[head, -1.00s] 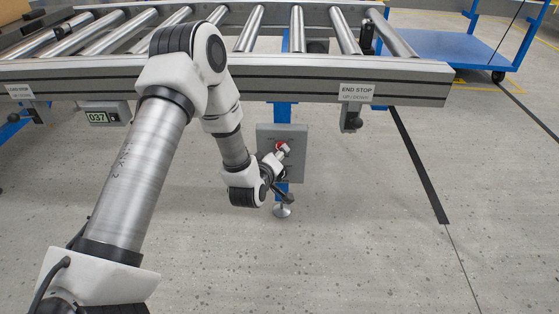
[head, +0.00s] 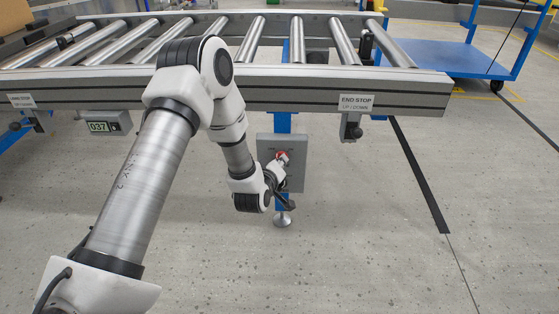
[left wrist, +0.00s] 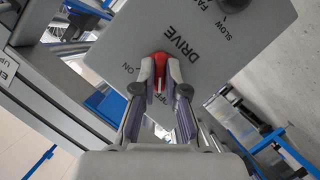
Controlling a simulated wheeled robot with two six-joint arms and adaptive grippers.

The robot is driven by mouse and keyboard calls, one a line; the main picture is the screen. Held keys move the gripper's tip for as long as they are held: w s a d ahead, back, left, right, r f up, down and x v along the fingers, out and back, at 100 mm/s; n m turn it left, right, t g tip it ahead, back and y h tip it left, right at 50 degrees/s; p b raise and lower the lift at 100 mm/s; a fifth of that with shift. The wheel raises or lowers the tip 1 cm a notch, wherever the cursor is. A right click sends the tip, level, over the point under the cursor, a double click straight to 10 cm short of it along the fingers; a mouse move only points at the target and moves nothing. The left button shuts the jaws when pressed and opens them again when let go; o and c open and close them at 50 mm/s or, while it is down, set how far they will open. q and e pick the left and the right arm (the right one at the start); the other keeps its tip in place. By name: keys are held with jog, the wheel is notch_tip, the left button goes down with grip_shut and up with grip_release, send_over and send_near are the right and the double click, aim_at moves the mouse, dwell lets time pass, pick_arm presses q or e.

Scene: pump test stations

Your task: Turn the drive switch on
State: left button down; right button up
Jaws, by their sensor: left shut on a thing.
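The drive switch (left wrist: 160,62) is a red handle on a grey control box (left wrist: 222,55), below the word DRIVE. ON is printed to its left; the OFF marking is partly hidden behind the fingers. My left gripper (left wrist: 160,78) is shut on the red handle, one finger on each side. In the head view the control box (head: 297,165) hangs under the roller conveyor on a blue post, with my left gripper (head: 282,160) at its red switch (head: 283,155). The handle's exact angle is hard to tell. My right gripper is not in view.
A black speed knob (left wrist: 234,4) marked SLOW and FAST sits on the same box. The roller conveyor (head: 235,95) spans above, with an END STOP label (head: 357,103) and knob to the right. A blue cart (head: 440,50) stands back right. The floor in front is clear.

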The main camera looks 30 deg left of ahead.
pick_arm(q)
jog(key=shift+w+d+m+g+y+p, duration=0.15)
jog(key=shift+m+g+y+p, duration=0.75)
jog(key=shift+m+p, duration=1.25)
jog(key=shift+d+m+g+y+p, duration=0.1)
jog(key=shift+m+g+y+p, duration=0.35)
jog(key=shift+m+y+p, duration=1.6)
jog(key=shift+w+d+m+g+y+p, duration=0.15)
jog(key=shift+m+g+y+p, duration=0.45)
jog(key=shift+m+p, duration=1.6)
jog(key=shift+n+p, duration=0.4)
jog(key=shift+p, duration=0.05)
jog(key=c, duration=1.2)
grip_release()
jog(key=shift+f, duration=0.1)
jog(key=shift+s, duration=0.1)
